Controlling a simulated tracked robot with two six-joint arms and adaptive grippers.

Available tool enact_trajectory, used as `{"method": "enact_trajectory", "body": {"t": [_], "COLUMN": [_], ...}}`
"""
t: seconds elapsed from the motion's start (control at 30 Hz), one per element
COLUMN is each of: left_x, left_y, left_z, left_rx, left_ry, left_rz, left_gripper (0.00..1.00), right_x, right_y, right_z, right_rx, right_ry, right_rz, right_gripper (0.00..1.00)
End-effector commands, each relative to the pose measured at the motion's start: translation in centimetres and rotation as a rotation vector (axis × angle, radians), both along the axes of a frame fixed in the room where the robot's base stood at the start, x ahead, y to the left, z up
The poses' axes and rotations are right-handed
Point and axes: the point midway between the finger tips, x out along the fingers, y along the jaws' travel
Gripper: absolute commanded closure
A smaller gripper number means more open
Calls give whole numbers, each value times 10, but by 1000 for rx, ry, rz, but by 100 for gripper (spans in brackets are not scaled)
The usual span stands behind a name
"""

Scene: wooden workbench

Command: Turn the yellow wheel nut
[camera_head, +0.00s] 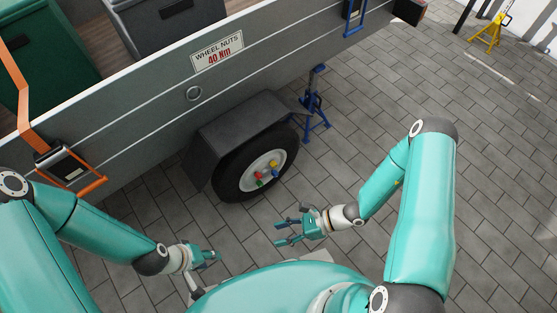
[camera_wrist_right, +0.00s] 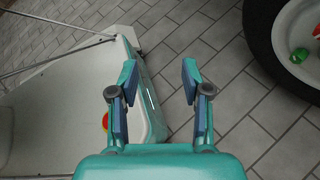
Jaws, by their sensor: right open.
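The yellow wheel nut (camera_head: 274,173) sits on the pale hub of the trailer wheel (camera_head: 226,182) in the head view, beside a red nut (camera_head: 259,175) and a green nut (camera_head: 259,183). My right gripper (camera_head: 278,232) is open and empty, below and in front of the wheel, apart from it. In the right wrist view its two fingers (camera_wrist_right: 160,75) stand apart with paving between them. That view shows the green nut (camera_wrist_right: 299,55) and part of the red nut (camera_wrist_right: 317,32); the yellow nut is not visible there. My left gripper (camera_head: 214,256) is low at the left, away from the wheel; its jaw opening is unclear.
A dark fender (camera_head: 237,128) covers the wheel's top. The grey trailer side (camera_head: 150,115) carries a "WHEEL NUTS 40 Nm" sign (camera_head: 217,51). A blue stand (camera_head: 314,110) is behind the wheel. An orange strap (camera_head: 24,95) hangs at left.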

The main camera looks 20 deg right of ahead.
Motion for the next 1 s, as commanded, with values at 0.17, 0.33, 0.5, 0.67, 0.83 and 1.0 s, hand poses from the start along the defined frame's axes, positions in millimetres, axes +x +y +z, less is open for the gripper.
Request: {"method": "enact_trajectory", "body": {"t": [0.17,0.33,0.5,0.67,0.83,1.0], "left_x": [0,0,0,0,0,0], "left_y": [0,0,0,0,0,0], "left_z": [27,35,33,27,18,7], "left_rx": [0,0,0,0,0,0], "left_ry": [0,0,0,0,0,0], "left_rz": [0,0,0,0,0,0], "left_gripper": [60,60,60,60,60,60], "right_x": [77,105,115,132,160,191], "right_y": [-65,-121,-136,-126,-111,-95], "right_z": [5,-2,-9,-17,-30,-44], "right_rx": [100,111,106,107,107,107], "right_ry": [25,0,-11,-13,-15,-14], "right_rz": [-562,-856,-935,-931,-928,-927], "right_gripper": [52,52,52,52,52,52]}}
